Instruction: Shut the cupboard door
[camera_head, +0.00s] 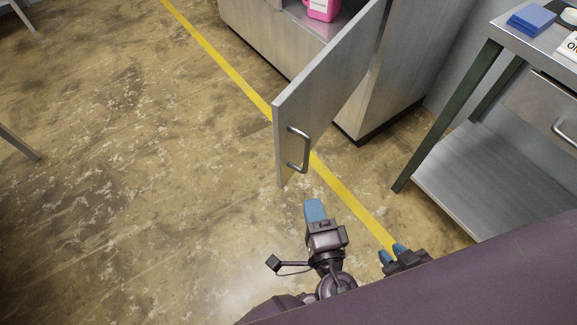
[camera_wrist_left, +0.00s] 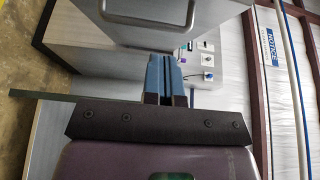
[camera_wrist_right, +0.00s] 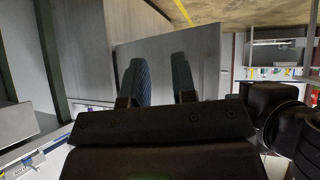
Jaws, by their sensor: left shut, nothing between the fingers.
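The grey cupboard door (camera_head: 325,85) stands open, swung out from the cupboard (camera_head: 270,35) toward me. A curved metal handle (camera_head: 303,150) is on its face near the free edge. My left gripper (camera_head: 315,209) is just below and right of the door's lower corner in the head view, apart from the handle. Its blue fingers (camera_wrist_left: 165,78) are together and empty. A grey panel with a handle (camera_wrist_left: 147,25), apparently the door, shows ahead in the left wrist view. My right gripper (camera_head: 392,254) is lower right, its fingers (camera_wrist_right: 160,80) apart with nothing between them.
A pink jug (camera_head: 323,8) stands inside the cupboard. A metal table (camera_head: 505,42) with a drawer and lower shelf (camera_head: 495,180) is to the right, bearing a blue item (camera_head: 531,18). A yellow line (camera_head: 230,70) crosses the floor. The floor on the left is mostly clear.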

